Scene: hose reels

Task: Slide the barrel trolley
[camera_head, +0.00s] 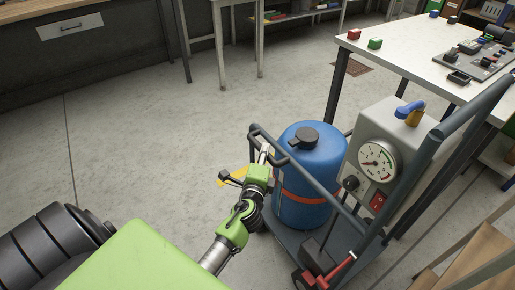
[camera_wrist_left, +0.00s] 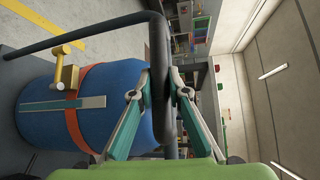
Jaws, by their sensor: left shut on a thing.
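The barrel trolley is a dark grey frame with a low deck (camera_head: 335,240) and tubular rails (camera_head: 310,178), at the right of the head view. It carries a blue barrel (camera_head: 311,158) with an orange strap and black cap, and a grey box (camera_head: 385,150) with a dial gauge and red switch. My left gripper (camera_head: 264,153) is at the trolley's near-left rail. In the left wrist view its fingers (camera_wrist_left: 160,88) are shut around the dark rail tube (camera_wrist_left: 159,60), with the blue barrel (camera_wrist_left: 85,110) just behind at the left. My right gripper is not in view.
A white table (camera_head: 430,62) with small red and green blocks and a dark device stands behind the trolley. A workbench (camera_head: 75,35) runs along the back left. A wooden piece (camera_head: 475,255) is at the lower right.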

